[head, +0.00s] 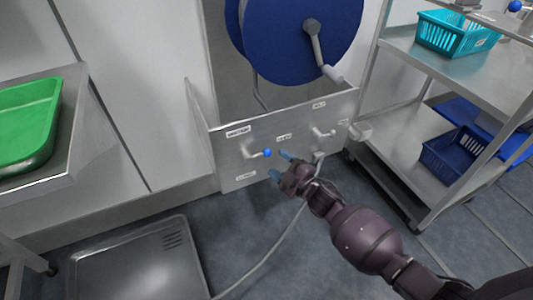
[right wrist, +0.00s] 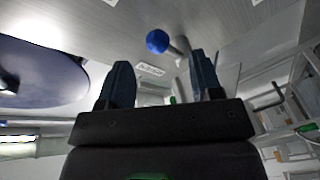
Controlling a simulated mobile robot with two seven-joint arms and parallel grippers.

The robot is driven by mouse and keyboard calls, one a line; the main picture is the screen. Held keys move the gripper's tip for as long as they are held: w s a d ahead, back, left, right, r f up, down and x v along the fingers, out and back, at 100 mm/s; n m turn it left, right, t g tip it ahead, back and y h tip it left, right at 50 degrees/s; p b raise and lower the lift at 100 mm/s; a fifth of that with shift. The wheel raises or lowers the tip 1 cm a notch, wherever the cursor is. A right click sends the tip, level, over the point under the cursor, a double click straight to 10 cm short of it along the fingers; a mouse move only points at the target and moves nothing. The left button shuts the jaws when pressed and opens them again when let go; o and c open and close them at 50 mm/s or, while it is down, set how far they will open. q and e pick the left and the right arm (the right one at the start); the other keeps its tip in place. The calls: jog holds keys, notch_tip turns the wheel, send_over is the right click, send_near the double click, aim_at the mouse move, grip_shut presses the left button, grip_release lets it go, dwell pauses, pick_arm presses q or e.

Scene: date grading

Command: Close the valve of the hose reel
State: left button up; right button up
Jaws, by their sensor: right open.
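The hose reel (head: 290,50) is a large blue drum with a grey crank handle, above a steel panel (head: 225,160) with small labels. A valve lever with a blue ball knob (head: 267,153) sticks out from the panel's left part. My right gripper (head: 280,166) is open and empty, just right of and below the knob, apart from it. In the right wrist view the blue knob (right wrist: 157,41) shows beyond the fingertips, between the two dark fingers, with its lever running right. My left gripper is not in view.
A second grey lever (head: 324,133) sits on the panel's right part. A pale hose (head: 275,245) runs down to the floor. A steel shelf cart (head: 440,110) with teal and blue baskets stands at right. A green tray (head: 25,120) and a floor basin (head: 140,265) are at left.

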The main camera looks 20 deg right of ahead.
aim_at(267, 151)
jog(key=shift+b+x, duration=0.65)
jog(key=shift+x, duration=2.35)
